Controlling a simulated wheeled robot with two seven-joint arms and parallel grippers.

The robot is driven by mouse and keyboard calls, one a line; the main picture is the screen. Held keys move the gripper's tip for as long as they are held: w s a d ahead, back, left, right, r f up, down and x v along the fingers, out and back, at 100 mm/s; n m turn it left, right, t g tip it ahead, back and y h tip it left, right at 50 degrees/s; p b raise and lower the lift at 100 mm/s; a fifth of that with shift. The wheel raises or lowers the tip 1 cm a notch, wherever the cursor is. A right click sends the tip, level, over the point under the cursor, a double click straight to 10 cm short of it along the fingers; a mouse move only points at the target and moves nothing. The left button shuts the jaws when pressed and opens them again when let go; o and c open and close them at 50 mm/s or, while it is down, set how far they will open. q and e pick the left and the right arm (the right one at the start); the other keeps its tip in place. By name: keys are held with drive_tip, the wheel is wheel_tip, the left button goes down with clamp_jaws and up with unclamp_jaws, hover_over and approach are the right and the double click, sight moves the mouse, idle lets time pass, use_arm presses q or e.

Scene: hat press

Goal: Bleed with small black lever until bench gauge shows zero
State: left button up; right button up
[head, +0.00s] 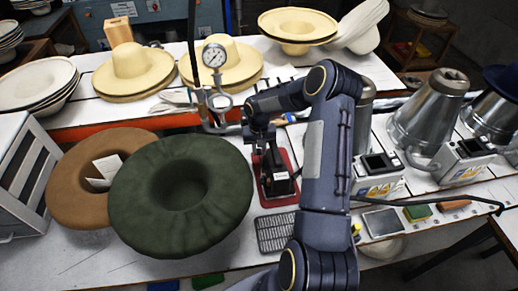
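The bench gauge (214,55) is a round white dial on a post behind the green hat. Its needle is too small to read. A black device (276,180) stands on a red base (289,199) on the white bench, right of the green hat. My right arm reaches up and over to the left. My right gripper (261,143) points down at the upper part of this device. I cannot tell whether its fingers touch anything or are apart. The small black lever cannot be made out clearly; the gripper may hide it. My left gripper is not in view.
A large dark green hat (151,222) overlaps a brown hat (72,207) on the left. Cream hats (133,68) stand on the rear shelf. Metal cones (428,112) stand at the right. A dark grate (276,233) lies before the red base. A black hose (440,199) crosses the right side.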

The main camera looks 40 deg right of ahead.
clamp_jaws()
drive_tip(key=shift+b, duration=0.45)
drive_tip(key=t+b, duration=0.1)
drive_tip(key=b, duration=0.1)
drive_tip(key=r+t+h+b, duration=0.1)
drive_tip(key=b, duration=0.2)
drive_tip(key=shift+s+a+r, duration=0.2)
drive_tip(key=shift+s+a, duration=0.05)
drive_tip(key=shift+s, duration=0.15)
drive_tip(key=shift+r+b, duration=0.25)
drive_tip(key=shift+b, duration=0.25)
drive_tip(key=shift+s+r+t, duration=0.1)
drive_tip(key=shift+r+t, duration=0.1)
drive_tip(key=shift+t, duration=0.1)
drive_tip(key=o, duration=0.6)
unclamp_jaws()
